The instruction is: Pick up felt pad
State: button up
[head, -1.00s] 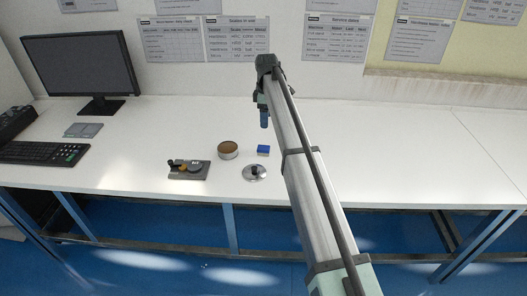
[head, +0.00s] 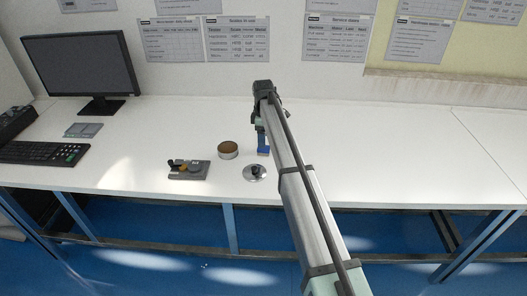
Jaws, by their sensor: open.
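The small blue block (head: 264,152), which I take to be the felt pad, lies on the white table right of a round brown-topped tin and behind a silver disc. My gripper (head: 263,143) points down right at the blue block and covers most of it in the head view. The jaws are open. Whether the fingertips touch the block or stand around it cannot be told, as the gripper and arm hide it.
The round tin (head: 228,150) stands close on the left. The silver disc with a dark knob (head: 255,172) lies just in front. A grey plate with small fittings (head: 189,169) is farther left. A monitor (head: 82,66) and keyboard (head: 42,153) are at far left. The table's right side is clear.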

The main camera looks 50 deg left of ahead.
jog(key=shift+d+f, duration=0.15)
jog(key=shift+f, duration=2.1)
jog(key=c, duration=1.1)
jog(key=shift+c, duration=0.2)
jog(key=shift+r, duration=0.15)
notch_tip(320, 180, up, 10)
